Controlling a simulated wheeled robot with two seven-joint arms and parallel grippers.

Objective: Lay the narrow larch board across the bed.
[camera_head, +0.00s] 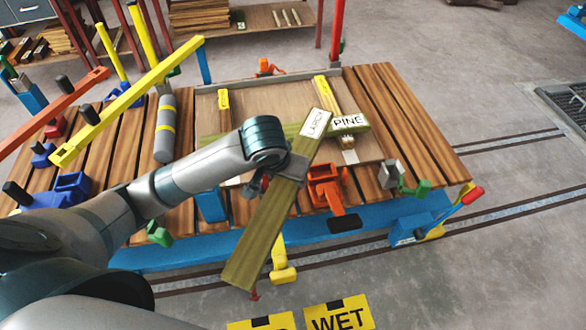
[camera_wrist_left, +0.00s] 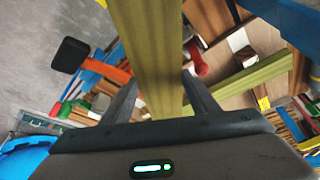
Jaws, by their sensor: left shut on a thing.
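The larch board (camera_head: 262,232) is long, narrow and greenish-brown, with a white LARCH label at its upper end. My left gripper (camera_head: 297,170) is shut on it near the middle. The board slants across the head view, its far end overlapping the bed and its near end over the front floor. In the left wrist view the board (camera_wrist_left: 152,50) runs between the fingers (camera_wrist_left: 163,98). The bed (camera_head: 278,100) is a brown panel on a slatted table. A board labelled PINE (camera_head: 350,122) lies across it, partly hidden by my arm. My right gripper is out of view.
Two yellow-ended strips (camera_head: 223,98) (camera_head: 327,88) lie on the bed. An orange clamp (camera_head: 325,185) stands at the front edge, with a green-handled clamp (camera_head: 400,178) to its right. A yellow bar (camera_head: 125,100) rises left. A WET sign (camera_head: 340,317) lies in front.

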